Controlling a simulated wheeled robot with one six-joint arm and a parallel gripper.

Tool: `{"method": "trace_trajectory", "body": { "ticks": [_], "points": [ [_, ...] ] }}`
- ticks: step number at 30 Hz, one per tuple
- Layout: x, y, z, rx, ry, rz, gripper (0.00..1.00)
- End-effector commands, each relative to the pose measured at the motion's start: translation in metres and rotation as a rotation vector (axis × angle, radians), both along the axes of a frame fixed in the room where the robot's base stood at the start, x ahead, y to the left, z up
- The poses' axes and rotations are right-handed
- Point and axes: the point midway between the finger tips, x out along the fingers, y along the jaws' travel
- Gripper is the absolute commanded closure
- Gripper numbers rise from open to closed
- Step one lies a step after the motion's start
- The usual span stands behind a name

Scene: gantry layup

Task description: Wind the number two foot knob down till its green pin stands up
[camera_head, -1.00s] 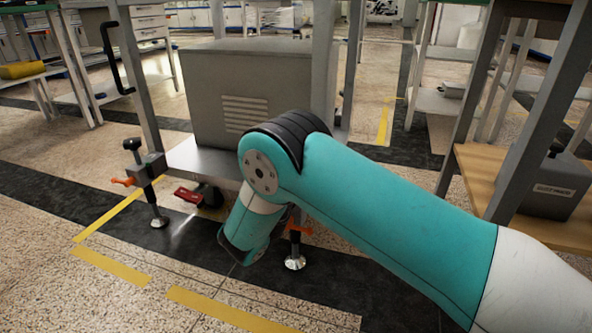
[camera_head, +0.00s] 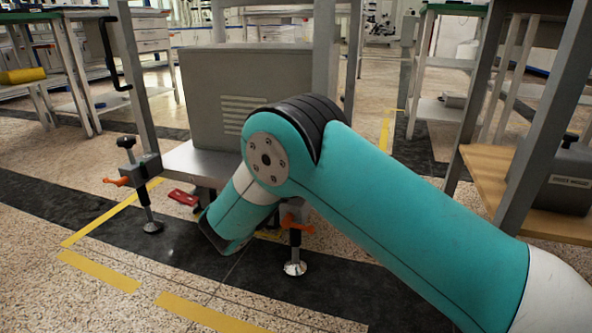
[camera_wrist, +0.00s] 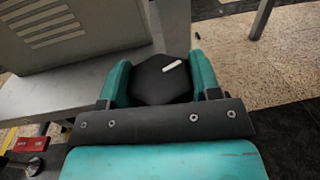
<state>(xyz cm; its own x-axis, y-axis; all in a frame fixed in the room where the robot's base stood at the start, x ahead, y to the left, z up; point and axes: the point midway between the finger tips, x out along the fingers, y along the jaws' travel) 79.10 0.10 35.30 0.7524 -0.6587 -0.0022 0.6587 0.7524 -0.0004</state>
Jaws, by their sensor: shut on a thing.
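A black faceted knob (camera_wrist: 158,86) with a white mark on top fills the space between the teal fingers of my gripper (camera_wrist: 159,66) in the wrist view. My gripper is shut on it. In the head view my arm hides the knob and the fingers. Below my arm show an orange lever (camera_head: 297,223) and a round metal foot pad (camera_head: 294,268) on the floor. Another foot (camera_head: 152,227) stands at the left, with a black knob (camera_head: 125,142) and an orange lever (camera_head: 117,181).
A grey vented cabinet (camera_head: 205,95) stands on a metal shelf (camera_head: 190,165) behind my arm. A red pedal-like part (camera_head: 184,197) sits low beneath it. A wooden shelf (camera_head: 482,183) with a dark box (camera_head: 565,182) is at the right. The floor in front is clear, with yellow tape (camera_head: 98,270).

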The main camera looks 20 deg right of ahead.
Motion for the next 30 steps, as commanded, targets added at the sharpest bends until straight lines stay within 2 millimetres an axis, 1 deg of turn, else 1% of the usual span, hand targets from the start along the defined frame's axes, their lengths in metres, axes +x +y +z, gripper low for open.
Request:
{"method": "trace_trajectory", "body": {
  "ticks": [2,3,5,6,14,17,20,23,30],
  "points": [
    [0.0,0.0,0.002,-0.001,-0.003,-0.002,0.67],
    [0.0,0.0,0.002,-0.001,-0.003,-0.003,0.41],
    [0.0,0.0,0.002,-0.001,-0.003,-0.003,0.27],
    [0.0,0.0,0.002,-0.001,-0.003,-0.002,0.18],
    [0.0,0.0,0.001,-0.001,-0.002,-0.002,0.17],
    [0.0,0.0,0.007,-0.001,-0.002,-0.001,0.17],
    [0.0,0.0,0.022,0.0,-0.003,-0.002,0.17],
    [0.0,0.0,0.044,0.0,-0.004,-0.002,0.17],
    [-0.001,0.0,0.104,0.001,-0.003,-0.002,0.17]
  ]
}}
